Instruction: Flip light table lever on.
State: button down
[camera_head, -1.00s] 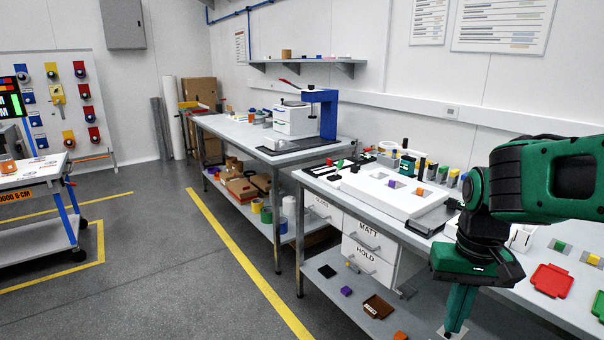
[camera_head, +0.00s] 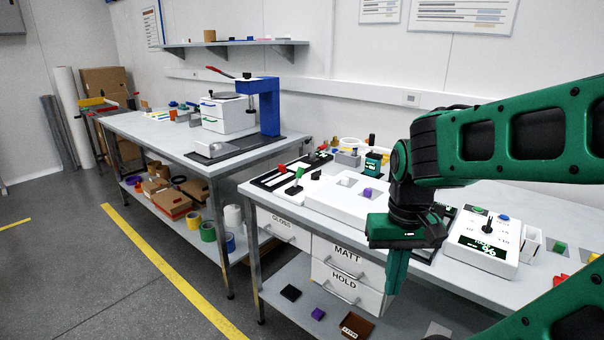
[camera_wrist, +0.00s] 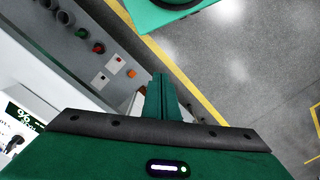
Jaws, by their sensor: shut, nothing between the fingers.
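The flat white box (camera_head: 325,200), which looks like the light table, lies on the near bench with a purple cube (camera_head: 368,193) on its top. A small upright handle with a green tip (camera_head: 299,173) stands at its far left end; I cannot tell if it is the lever. A white control box (camera_head: 472,245) with a lit display carries a black upright stick (camera_head: 488,225). My gripper (camera_head: 392,288) points down, shut and empty, in front of the bench edge by the drawers, apart from both. In the wrist view its fingers (camera_wrist: 161,85) are together.
The near bench (camera_head: 545,285) has drawers marked MATT (camera_head: 343,261) and HOLD below, and a lower shelf with small trays. Small parts crowd its back. A second bench (camera_head: 150,130) with a blue press (camera_head: 268,108) stands behind left. The grey floor (camera_head: 60,260) at left is clear.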

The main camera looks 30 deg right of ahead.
jog(key=shift+w, duration=0.35)
jog(key=m+t+h, duration=0.5)
jog(key=m+t, duration=0.8)
jog(key=m, duration=0.6)
send_near(299, 177)
jog(key=s+d, duration=0.1)
jog(key=s, duration=0.1)
jog(key=s+d, duration=0.1)
jog(key=s, duration=0.1)
jog(key=shift+d+r, duration=0.3)
jog(key=shift+d, duration=0.05)
jog(key=shift+w+r+m+t, duration=0.15)
jog(key=shift+w+m+t, duration=0.2)
jog(key=shift+w, duration=0.25)
jog(key=x, duration=0.9)
jog(key=shift+w+f, duration=0.25)
jog(key=shift+w, duration=0.05)
